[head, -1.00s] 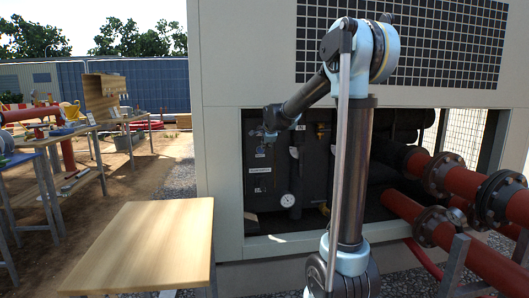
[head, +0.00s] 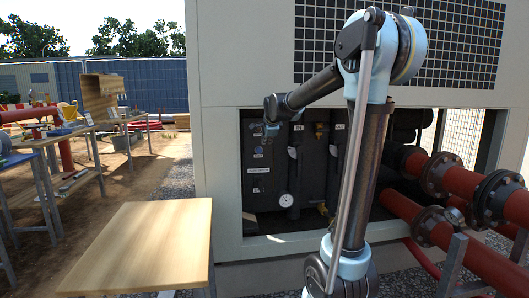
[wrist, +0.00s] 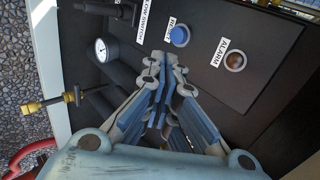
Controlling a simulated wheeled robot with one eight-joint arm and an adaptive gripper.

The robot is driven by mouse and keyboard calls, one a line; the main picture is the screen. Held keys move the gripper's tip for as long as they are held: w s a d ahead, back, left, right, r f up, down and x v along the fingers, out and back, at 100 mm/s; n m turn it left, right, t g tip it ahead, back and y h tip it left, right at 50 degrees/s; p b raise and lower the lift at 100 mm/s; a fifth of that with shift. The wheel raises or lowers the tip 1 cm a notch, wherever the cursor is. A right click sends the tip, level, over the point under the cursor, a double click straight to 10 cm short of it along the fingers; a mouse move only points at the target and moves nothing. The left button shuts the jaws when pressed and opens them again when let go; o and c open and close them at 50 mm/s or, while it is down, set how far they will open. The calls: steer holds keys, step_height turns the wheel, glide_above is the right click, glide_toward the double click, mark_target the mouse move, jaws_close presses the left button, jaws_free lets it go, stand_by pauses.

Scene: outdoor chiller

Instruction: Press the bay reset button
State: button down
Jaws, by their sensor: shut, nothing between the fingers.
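In the wrist view the round blue button (wrist: 179,36) sits on a dark panel (wrist: 205,70), with a white label that looks like "RESET" beside it. My gripper (wrist: 166,66) is shut and empty, its fingertips just below the button in the picture. A gap seems to show between them, but whether they touch cannot be told for sure. In the head view my gripper (head: 271,130) is small and dark at the upper part of the chiller's open bay, in front of the panel (head: 257,180). The blue button also shows there (head: 258,149), just below the gripper.
An amber lamp (wrist: 235,62) labelled "ALARM" is right of the button. A pressure gauge (wrist: 101,50) and dark pipes lie to the left. The chiller's pale frame (head: 222,160) borders the bay. A wooden table (head: 145,245) stands front left; red pipes (head: 440,225) run right.

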steer(key=s+d+f+n+g, duration=0.1)
steer(key=s+d+f+n, duration=0.25)
steer(key=s, duration=0.45)
steer(key=s+d+f+n+g+h, duration=0.1)
steer(key=s+d+f+n, duration=0.2)
steer(key=s, duration=0.4)
steer(key=s+d+f+n+g, duration=0.1)
steer(key=s+d+f, duration=0.25)
steer(key=s, duration=0.45)
steer(key=s+d+f+n+g, duration=0.2)
steer(key=s+f+n, duration=0.2)
steer(key=s+f, duration=0.3)
steer(key=s+d+f+n+g, duration=0.2)
steer(key=s+f, duration=0.6)
steer(key=s, duration=0.8)
steer(key=d+n, duration=0.1)
steer(key=n, duration=0.1)
steer(key=shift+s+d+f+n, duration=0.15)
steer(key=shift+f+n, duration=0.05)
steer(key=shift+n, duration=0.15)
steer(key=shift+w+f, duration=0.2)
steer(key=shift+w, duration=0.3)
